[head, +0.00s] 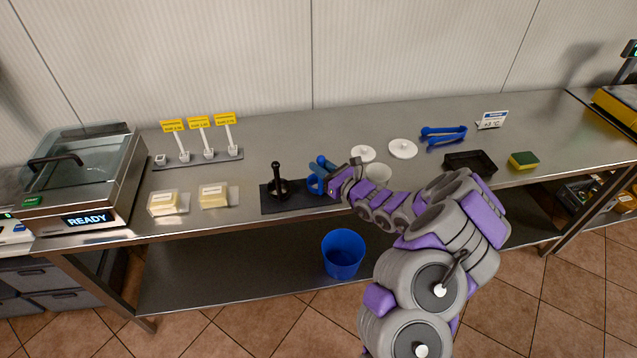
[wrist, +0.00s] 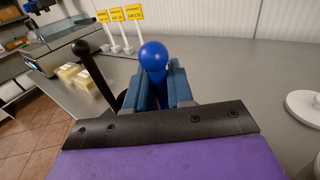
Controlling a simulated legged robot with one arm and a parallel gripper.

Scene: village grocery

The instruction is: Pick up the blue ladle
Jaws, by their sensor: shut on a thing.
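The blue ladle shows in the wrist view as a blue handle with a round knob end (wrist: 153,57), held upright between the fingers of my gripper (wrist: 158,88). In the head view, my gripper (head: 328,174) is at the right end of the dark mat, shut on the blue ladle (head: 313,184), whose blue part shows just left of the fingers. My gripper and arm hide part of the ladle. I cannot tell whether the ladle touches the mat.
A black-handled ladle (head: 277,178) stands on the dark mat (head: 272,205) just left. Wrapped butter blocks (head: 213,196) lie further left. A white bowl (head: 379,173) and white lids (head: 403,149) are to the right.

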